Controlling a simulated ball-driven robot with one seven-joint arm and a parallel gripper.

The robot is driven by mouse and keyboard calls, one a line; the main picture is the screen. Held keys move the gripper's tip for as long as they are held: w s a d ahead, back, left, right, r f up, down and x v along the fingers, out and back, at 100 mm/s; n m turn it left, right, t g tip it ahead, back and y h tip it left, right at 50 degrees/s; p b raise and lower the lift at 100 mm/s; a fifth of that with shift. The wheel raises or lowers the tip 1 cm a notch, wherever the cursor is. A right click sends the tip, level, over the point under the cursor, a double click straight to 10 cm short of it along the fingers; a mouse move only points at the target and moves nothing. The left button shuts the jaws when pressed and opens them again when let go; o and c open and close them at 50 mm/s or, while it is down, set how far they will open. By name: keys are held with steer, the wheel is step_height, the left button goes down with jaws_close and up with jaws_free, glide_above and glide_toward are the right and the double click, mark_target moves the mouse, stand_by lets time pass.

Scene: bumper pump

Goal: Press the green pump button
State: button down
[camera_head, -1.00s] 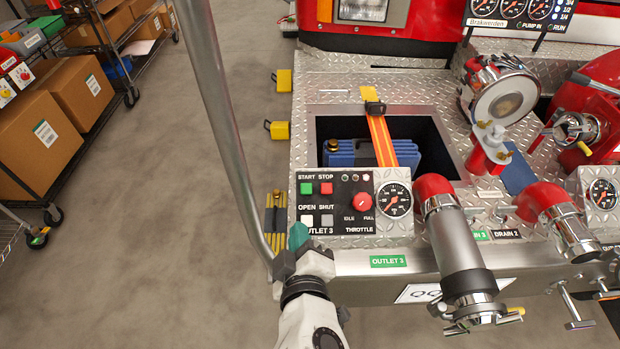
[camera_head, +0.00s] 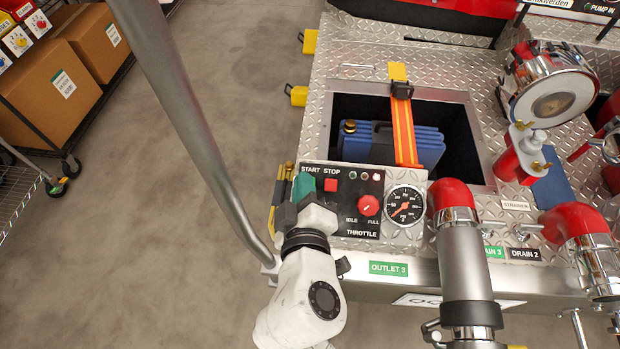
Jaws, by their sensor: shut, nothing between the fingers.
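The black control panel (camera_head: 352,228) sits on the bumper's metal deck. The green button under the START label showed earlier and is now hidden behind my gripper (camera_head: 303,186). The red STOP button (camera_head: 331,185) shows just right of the gripper. My gripper is shut and empty, with teal fingertips over the START button's place at the panel's upper left. I cannot tell whether the tips touch the button. The OPEN and SHUT buttons are hidden behind my gripper and wrist.
A red throttle knob (camera_head: 368,205) and a gauge (camera_head: 405,206) sit right of the gripper. A grey metal pole (camera_head: 180,110) rises close on the left. A blue case (camera_head: 368,143) lies in a recess behind the panel.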

steer(key=shift+w+f+b, duration=0.75)
steer(key=shift+f+b, duration=0.25)
steer(key=shift+f, duration=0.25)
steer(key=shift+w+f+b, duration=0.75)
steer(key=shift+f+b, duration=0.3)
steer(key=shift+f, duration=0.2)
steer(key=shift+w+f+b, duration=0.75)
steer(key=shift+f+b, duration=0.25)
steer(key=shift+f, duration=0.25)
steer(key=shift+f, duration=0.1)
steer(key=shift+w+f+b, duration=0.2)
steer(key=shift+f+b, duration=0.05)
steer(key=shift+b, duration=0.1)
steer(key=shift+w+f+b, duration=0.25)
steer(key=shift+f+b, duration=0.15)
steer(key=shift+f, duration=0.05)
steer(key=shift+r, duration=0.1)
steer(key=shift+s+r+p, duration=0.5)
steer(key=shift+r+p, duration=0.15)
steer(key=shift+r, duration=0.1)
steer(key=s+r+p, duration=0.1)
steer(key=r+p, duration=0.1)
steer(key=s+r+p, duration=0.1)
steer(key=r, duration=0.1)
steer(key=shift+s+r+p, duration=0.1)
steer(key=shift+s+p, duration=0.2)
